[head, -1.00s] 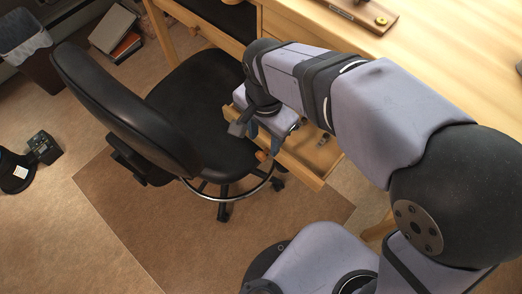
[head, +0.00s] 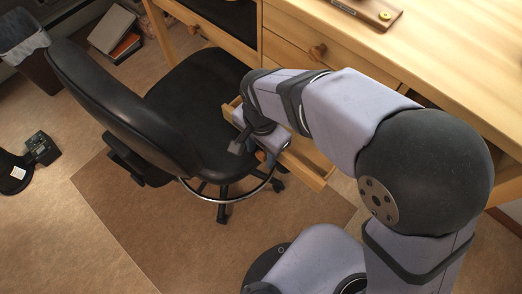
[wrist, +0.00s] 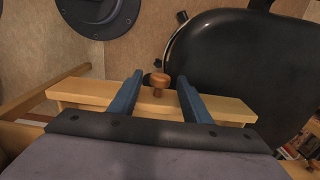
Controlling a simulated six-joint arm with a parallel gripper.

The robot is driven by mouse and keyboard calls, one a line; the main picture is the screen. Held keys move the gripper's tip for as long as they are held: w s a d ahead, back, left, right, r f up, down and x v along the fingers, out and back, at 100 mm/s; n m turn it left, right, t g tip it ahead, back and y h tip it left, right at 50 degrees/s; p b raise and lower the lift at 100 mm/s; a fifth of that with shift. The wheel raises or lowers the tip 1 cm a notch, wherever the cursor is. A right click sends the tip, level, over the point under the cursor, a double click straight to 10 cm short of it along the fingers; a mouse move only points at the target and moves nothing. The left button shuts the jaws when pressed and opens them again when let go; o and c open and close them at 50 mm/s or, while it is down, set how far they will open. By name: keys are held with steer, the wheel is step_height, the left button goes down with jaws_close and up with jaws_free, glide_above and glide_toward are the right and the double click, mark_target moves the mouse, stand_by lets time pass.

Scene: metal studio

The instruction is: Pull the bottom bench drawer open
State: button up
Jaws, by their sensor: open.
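The bottom bench drawer (head: 311,173) stands pulled out below the desk, beside the office chair. Its front board (wrist: 86,96) crosses the wrist view, with part of the drawer's inside on the near side. A round wooden knob (wrist: 158,82) on the front shows between my gripper's blue fingers (wrist: 158,102). In the head view the knob (head: 261,156) is a small orange patch beside my gripper (head: 254,148). My gripper is open, with its fingers apart over the front board. Contact with the board or knob cannot be told.
A black office chair (head: 205,100) stands close to the drawer front. The wooden desk (head: 440,60) is above, with a closed upper drawer and its knob (head: 318,50). A dark bin (head: 35,65) stands far left.

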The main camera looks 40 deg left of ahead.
steer(key=shift+f, duration=0.15)
steer(key=shift+c, duration=0.4)
jaws_close()
steer(key=s+p, duration=0.2)
steer(key=s, duration=0.6)
steer(key=shift+s, duration=0.2)
steer(key=shift+o, duration=0.4)
jaws_free()
step_height(320, 180, up, 7)
steer(key=p, duration=0.1)
steer(key=shift+r, duration=0.2)
